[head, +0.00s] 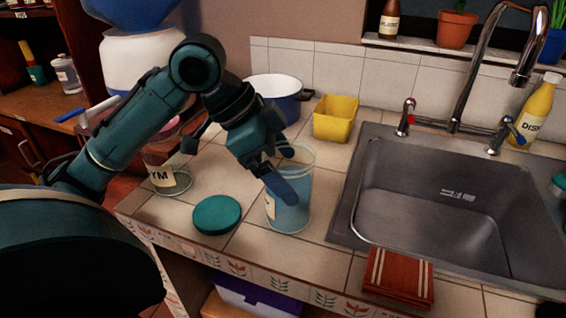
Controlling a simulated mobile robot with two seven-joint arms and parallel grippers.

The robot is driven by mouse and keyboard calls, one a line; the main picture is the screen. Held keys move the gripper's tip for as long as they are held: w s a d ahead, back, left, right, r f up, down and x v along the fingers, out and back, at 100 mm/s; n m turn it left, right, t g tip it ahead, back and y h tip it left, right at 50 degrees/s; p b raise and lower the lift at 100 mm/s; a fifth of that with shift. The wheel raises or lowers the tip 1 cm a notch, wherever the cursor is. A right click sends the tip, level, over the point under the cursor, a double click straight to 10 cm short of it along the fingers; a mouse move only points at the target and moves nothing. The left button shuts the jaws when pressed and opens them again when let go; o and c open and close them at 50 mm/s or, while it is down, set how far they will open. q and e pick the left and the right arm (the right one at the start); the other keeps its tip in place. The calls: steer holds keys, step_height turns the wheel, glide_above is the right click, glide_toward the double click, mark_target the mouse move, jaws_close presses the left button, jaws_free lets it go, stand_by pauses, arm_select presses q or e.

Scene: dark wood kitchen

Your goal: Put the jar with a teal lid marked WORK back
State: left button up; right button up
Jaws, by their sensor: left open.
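An open clear jar (298,212) with bluish contents stands upright on the tiled counter, left of the sink. A pale label shows at its left side, but I cannot read it. A loose teal lid (217,213) lies flat on the counter to its left. My left gripper (287,172) is open at the jar's mouth, with a finger overlapping the jar; I cannot tell whether it is inside or in front. No label reading WORK is legible. A teal round thing (560,182) is cut off at the right edge. My right gripper is not in view.
Another clear jar (172,178), its label ending in YM, stands behind my left arm. A blue-and-white pot (275,88) and a yellow container (336,119) stand behind. The sink (440,215) is to the right. A folded red cloth (398,277) lies at the front edge.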

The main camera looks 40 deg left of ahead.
arm_select(q)
steer(key=shift+s+a+r, duration=0.1)
steer(key=shift+a+r, duration=0.05)
steer(key=shift+r, duration=0.35)
steer(key=p+v, duration=0.1)
steer(key=v, duration=1)
steer(key=shift+p, duration=0.4)
steer(key=shift+s, duration=0.1)
